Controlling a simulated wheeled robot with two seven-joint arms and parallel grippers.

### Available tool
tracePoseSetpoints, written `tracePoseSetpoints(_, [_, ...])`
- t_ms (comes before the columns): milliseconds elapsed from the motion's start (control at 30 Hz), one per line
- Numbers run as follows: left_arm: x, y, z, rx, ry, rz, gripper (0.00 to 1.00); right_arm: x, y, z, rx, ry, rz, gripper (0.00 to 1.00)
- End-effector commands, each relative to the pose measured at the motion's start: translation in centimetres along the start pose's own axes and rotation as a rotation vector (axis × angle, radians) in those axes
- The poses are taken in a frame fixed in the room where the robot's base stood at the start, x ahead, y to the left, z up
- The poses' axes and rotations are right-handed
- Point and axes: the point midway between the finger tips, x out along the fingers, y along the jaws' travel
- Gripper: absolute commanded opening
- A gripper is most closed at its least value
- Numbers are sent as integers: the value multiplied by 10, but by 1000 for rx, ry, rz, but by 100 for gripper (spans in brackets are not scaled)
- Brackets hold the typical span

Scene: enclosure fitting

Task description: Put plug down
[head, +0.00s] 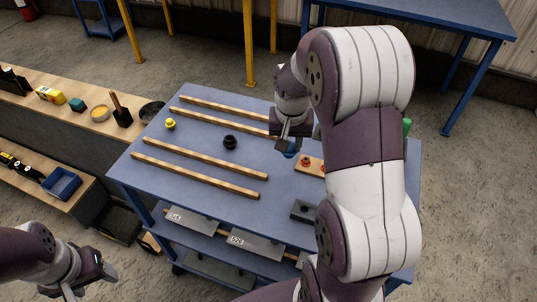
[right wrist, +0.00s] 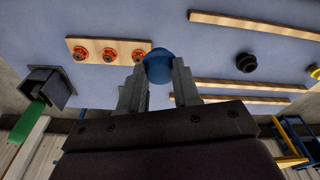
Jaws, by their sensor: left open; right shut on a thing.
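My right gripper (head: 289,144) is shut on a round blue plug (head: 290,154) over the blue table (head: 205,139). In the right wrist view the plug (right wrist: 158,66) sits between the two fingertips (right wrist: 157,80); whether it touches the table I cannot tell. A black plug-like piece (head: 230,142) stands between the wooden strips, and a small yellow one (head: 170,124) is further left. My left gripper (head: 91,282) is open and empty at the lower left, away from the table.
A wooden board (head: 309,165) with orange-red round fittings lies right beside the held plug; it also shows in the right wrist view (right wrist: 85,50). Several wooden strips (head: 205,160) cross the table. A dark box with a green part (right wrist: 45,88) stands nearby.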

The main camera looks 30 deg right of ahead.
Motion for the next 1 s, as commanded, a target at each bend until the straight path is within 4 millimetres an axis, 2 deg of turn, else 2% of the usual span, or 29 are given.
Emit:
tracePoseSetpoints(200, [-11,0,-2,0,0,0,62,34,-35,-35,-5,-3,1,0])
tracePoseSetpoints(400, [-16,0,-2,0,0,0,62,57,-57,-57,-4,-1,0,0])
tracePoseSetpoints(500, [-17,0,-2,0,0,0,62,64,-60,-60,-4,-2,0,0])
tracePoseSetpoints(700, [-22,0,-3,0,0,0,62,98,-61,-56,-3,-1,0,0])
tracePoseSetpoints(1000, [-21,0,-3,0,0,0,62,103,-61,-55,-3,0,0,0])
